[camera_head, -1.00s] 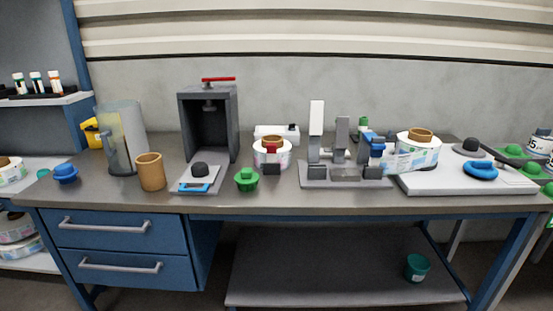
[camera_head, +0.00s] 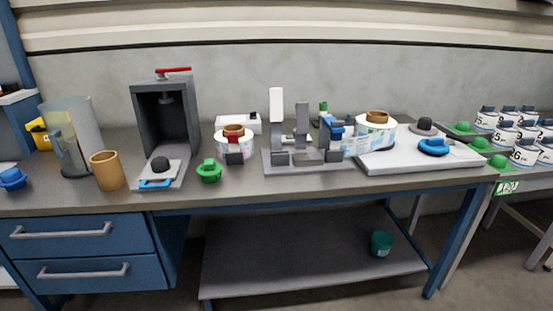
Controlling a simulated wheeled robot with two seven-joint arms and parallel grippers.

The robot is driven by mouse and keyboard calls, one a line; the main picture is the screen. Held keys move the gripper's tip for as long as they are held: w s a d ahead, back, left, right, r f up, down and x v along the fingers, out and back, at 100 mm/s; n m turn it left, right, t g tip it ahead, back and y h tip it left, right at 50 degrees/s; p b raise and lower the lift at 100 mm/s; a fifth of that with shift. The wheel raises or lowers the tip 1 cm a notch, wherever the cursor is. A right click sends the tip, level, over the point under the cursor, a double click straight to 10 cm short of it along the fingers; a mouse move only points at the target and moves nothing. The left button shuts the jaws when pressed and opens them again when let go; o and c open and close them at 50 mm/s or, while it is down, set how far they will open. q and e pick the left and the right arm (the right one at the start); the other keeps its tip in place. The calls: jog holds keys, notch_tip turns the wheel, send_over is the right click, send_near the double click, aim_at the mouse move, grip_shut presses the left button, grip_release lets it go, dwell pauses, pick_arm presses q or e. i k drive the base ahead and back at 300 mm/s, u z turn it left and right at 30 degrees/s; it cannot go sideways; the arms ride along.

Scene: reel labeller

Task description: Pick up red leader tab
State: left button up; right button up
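A small red tab (camera_head: 233,140) shows on the front of a white label reel (camera_head: 222,147) with a brown core (camera_head: 234,131). This reel stands on the workbench (camera_head: 330,183), left of the grey labelling device (camera_head: 309,158). A small dark block (camera_head: 235,158) sits low in front of the reel, just below the red tab. I cannot tell whether the tab is attached to the reel or only rests against it. Neither of my grippers is in view.
A dark press-like housing (camera_head: 137,113) with a red handle (camera_head: 173,70) stands left of the reel. A green knobbed piece (camera_head: 209,171) is in front of it. Bare bench lies along the front edge.

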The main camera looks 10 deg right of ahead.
aim_at(233, 137)
jog(key=z, duration=0.55)
jog(key=i, duration=1.2)
jog(key=u, duration=0.1)
